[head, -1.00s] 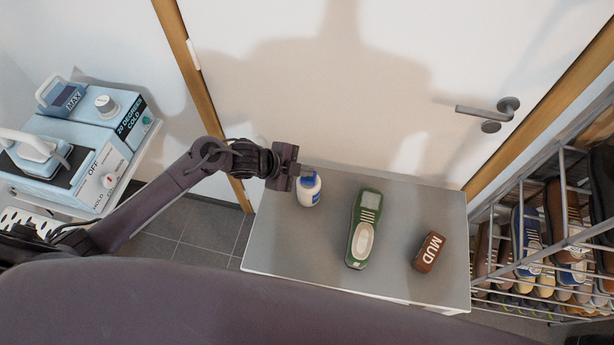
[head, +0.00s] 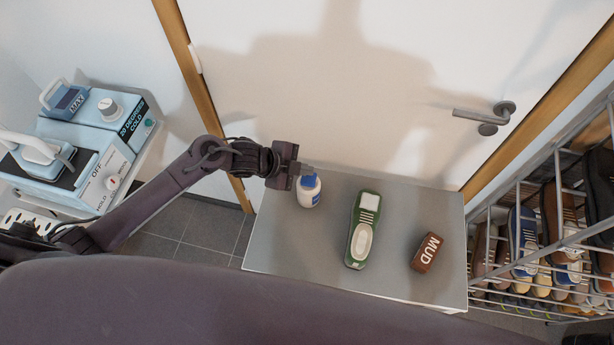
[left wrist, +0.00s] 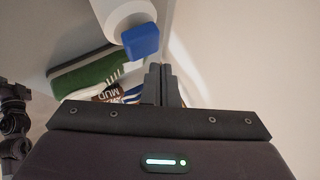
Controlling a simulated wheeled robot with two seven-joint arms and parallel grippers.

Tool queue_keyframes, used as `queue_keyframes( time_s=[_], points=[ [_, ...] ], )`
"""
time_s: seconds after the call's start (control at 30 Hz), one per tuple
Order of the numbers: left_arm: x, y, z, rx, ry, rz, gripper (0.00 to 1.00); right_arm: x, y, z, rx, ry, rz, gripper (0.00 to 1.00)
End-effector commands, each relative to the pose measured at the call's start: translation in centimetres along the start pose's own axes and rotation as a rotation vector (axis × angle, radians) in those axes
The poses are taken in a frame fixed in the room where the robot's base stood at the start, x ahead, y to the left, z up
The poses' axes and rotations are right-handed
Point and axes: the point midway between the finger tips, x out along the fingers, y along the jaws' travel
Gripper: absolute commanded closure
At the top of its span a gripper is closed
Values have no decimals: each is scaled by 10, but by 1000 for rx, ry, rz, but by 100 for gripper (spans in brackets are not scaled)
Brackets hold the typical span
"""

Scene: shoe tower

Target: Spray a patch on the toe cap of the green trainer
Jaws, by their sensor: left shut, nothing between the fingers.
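The green trainer (head: 362,232) lies on the grey table top, with a pale patch at one end and white laces. In the left wrist view the green trainer (left wrist: 85,75) shows at the left, partly hidden by the bottle. A white spray bottle with a blue top (head: 308,192) stands on the table left of the trainer; its blue top (left wrist: 141,41) is close in the wrist view. My left gripper (head: 300,172) is shut and empty, just behind and beside the bottle's top. Whether it touches the bottle I cannot tell. My right gripper is not seen clearly in any view.
A brown block marked MUD (head: 427,252) lies right of the trainer. A wire rack with shoes (head: 540,240) stands at the right, a light blue machine (head: 85,140) at the left. A door with a handle (head: 485,117) closes the back. The table front is clear.

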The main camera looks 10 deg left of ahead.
Motion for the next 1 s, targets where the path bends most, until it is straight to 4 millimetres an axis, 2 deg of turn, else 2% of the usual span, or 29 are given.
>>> queue_keyframes(
  time_s=[0.27,0.8,1.0],
  points=[
    [-4,-3,-3,1,0,0,100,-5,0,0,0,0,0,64],
    [-41,-30,-30,2,0,0,100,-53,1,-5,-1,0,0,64],
    [-42,-30,-30,1,0,0,100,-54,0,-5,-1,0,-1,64]
  ],
)
